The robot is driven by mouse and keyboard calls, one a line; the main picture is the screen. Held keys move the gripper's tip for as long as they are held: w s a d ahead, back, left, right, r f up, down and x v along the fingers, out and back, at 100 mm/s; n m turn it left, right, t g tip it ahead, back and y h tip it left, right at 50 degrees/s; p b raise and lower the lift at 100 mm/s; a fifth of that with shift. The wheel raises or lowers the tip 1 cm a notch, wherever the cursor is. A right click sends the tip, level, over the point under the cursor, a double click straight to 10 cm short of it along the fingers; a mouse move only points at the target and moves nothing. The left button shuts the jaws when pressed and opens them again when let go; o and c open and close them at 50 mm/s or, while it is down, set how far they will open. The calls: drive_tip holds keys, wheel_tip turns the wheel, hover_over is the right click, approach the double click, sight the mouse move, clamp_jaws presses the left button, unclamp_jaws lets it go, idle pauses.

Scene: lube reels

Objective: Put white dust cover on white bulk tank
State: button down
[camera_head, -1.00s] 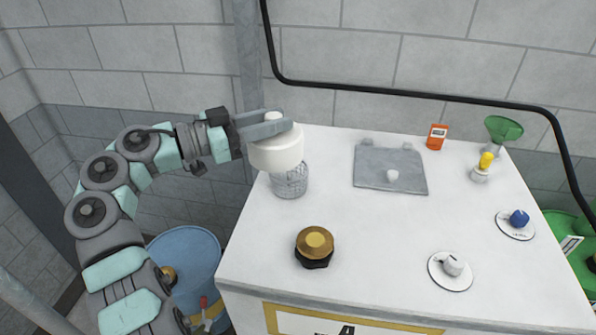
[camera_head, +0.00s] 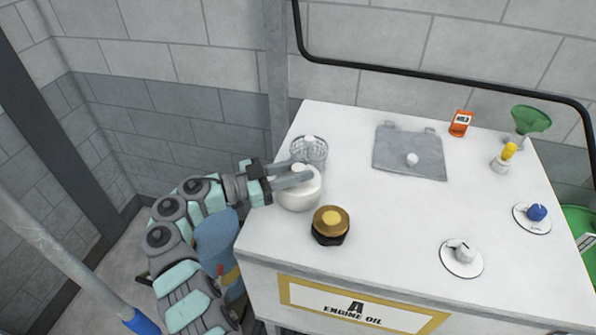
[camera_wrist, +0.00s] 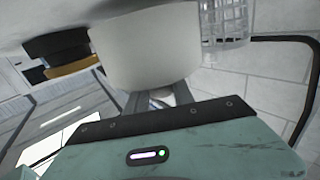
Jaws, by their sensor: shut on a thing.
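The white dust cover (camera_head: 299,195) is a round cap with a small knob on top. My gripper (camera_head: 298,176) is shut on that knob, and the cover is upright at the left edge of the white bulk tank (camera_head: 383,240). The tank has a flat white top and an "A ENGINE OIL" label. A brass and black fitting (camera_head: 331,222) stands on its top, just right of and nearer than the cover. I cannot tell how high the cover is above the top.
A wire mesh cup (camera_head: 313,151) stands just behind the cover. A grey hatch plate (camera_head: 409,155), an orange box (camera_head: 460,123), a green funnel (camera_head: 530,120), a yellow-topped piece (camera_head: 506,157) and two knobs are farther right. A blue drum (camera_head: 216,244) stands at left below.

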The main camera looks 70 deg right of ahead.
drive_tip(key=shift+f, duration=0.45)
drive_tip(key=shift+f, duration=0.2)
drive_tip(key=c, duration=1.1)
unclamp_jaws()
drive_tip(key=shift+r, duration=0.1)
drive_tip(key=shift+r, duration=0.1)
drive_tip(key=shift+w+a, duration=0.15)
drive_tip(key=shift+w, duration=0.05)
drive_tip(key=b+v, duration=0.1)
drive_tip(key=v, duration=0.2)
drive_tip(key=shift+w+a+b, duration=0.1)
drive_tip(key=shift+b, duration=0.25)
drive_tip(key=shift+a, duration=0.1)
